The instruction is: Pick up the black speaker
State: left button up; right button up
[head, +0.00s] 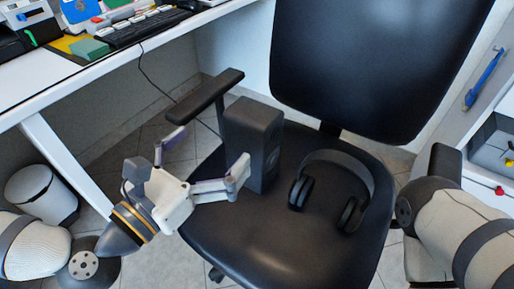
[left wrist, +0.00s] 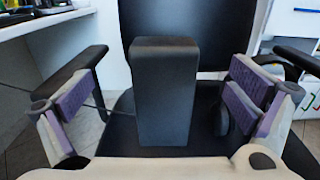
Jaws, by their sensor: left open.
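The black speaker (head: 254,142) is a tall dark box standing upright on the seat of a black office chair (head: 221,241). My left gripper (head: 205,160) is open just to the left and in front of it in the head view. In the left wrist view the speaker (left wrist: 164,92) stands centred between the two spread, purple-padded fingers (left wrist: 160,110), with a gap on each side. The fingers do not touch it. My right arm shows at the right edge of the head view, but its gripper is out of frame.
Black headphones (head: 341,175) lie on the seat to the right of the speaker. The chair's armrest (head: 204,97) rises close to its left. A white desk (head: 62,86) with a keyboard (head: 139,26) is at upper left. A white bin (head: 42,192) stands below.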

aim_at(253, 110)
pick_arm(q)
jog(key=x, duration=1.1)
jog(key=shift+w+d, duration=0.1)
jog(key=shift+d, duration=0.35)
jog(key=c, duration=1.9)
jog(key=shift+c, duration=0.3)
